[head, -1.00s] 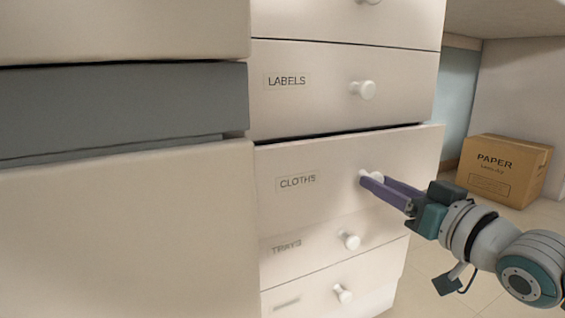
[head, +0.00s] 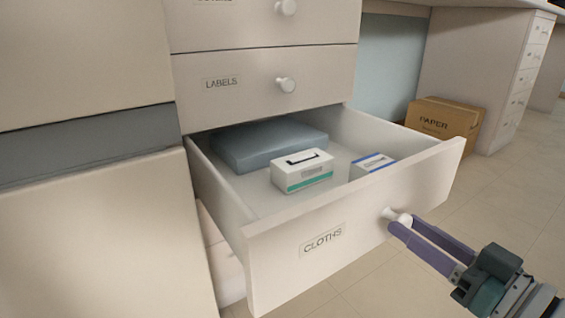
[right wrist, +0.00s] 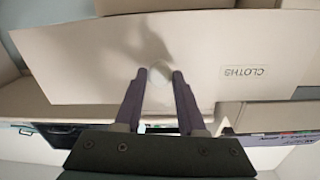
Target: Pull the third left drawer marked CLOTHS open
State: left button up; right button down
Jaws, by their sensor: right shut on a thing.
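The drawer marked CLOTHS (head: 285,259) stands well out from the cabinet in the head view, its inside showing. It holds a blue-grey folded item (head: 262,143), a white box with a green band (head: 301,171) and a white box with a blue stripe (head: 372,166). My right gripper (head: 397,222) is shut on the drawer's round white knob (head: 404,218), at the right part of the front. In the right wrist view the fingers (right wrist: 158,76) sit on either side of the knob, and the CLOTHS label (right wrist: 244,71) appears upside down. My left gripper is out of view.
The closed LABELS drawer (head: 240,84) is just above. A lower drawer (head: 226,270) is partly hidden beneath the open one. A cardboard box marked PAPER (head: 444,120) stands on the floor behind right. Open tiled floor (head: 520,190) lies to the right.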

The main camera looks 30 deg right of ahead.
jog(key=shift+s+d+p, duration=0.15)
jog(key=shift+s+p, duration=0.25)
jog(key=shift+s, duration=1.45)
jog(key=c, duration=0.5)
grip_release()
jog(key=s+p, duration=0.2)
jog(key=s, duration=0.8)
jog(key=shift+d, duration=0.15)
